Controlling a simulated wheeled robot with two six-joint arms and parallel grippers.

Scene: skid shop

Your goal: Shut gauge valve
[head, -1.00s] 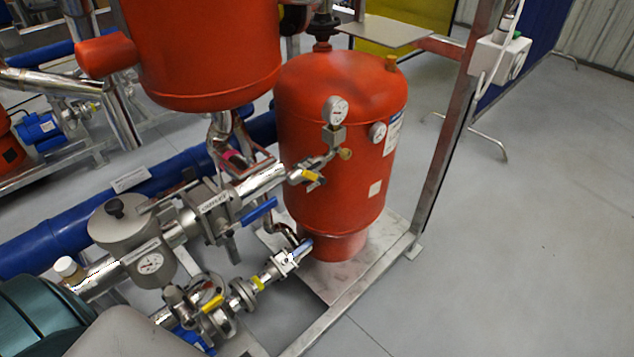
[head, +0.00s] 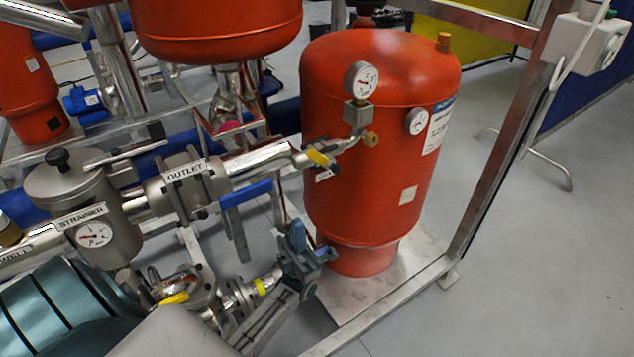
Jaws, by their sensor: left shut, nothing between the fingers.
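The gauge valve has a small yellow handle (head: 318,157) on the short pipe below the round dial gauge (head: 361,80), in front of the red tank (head: 385,190). The handle slants down to the right, seemingly across the pipe. My left gripper (head: 302,255) is dark grey, shut and empty. It appears in the head view below the gauge valve, by the foot of the red tank, apart from the yellow handle. It covers the lower pipe fitting behind it. My right gripper is not in view.
A blue lever (head: 246,193) sticks out under the OUTLET pipe, left of my gripper. A strainer (head: 75,190) and teal ribbed body (head: 70,310) fill the left. A steel frame post (head: 500,150) stands right of the tank.

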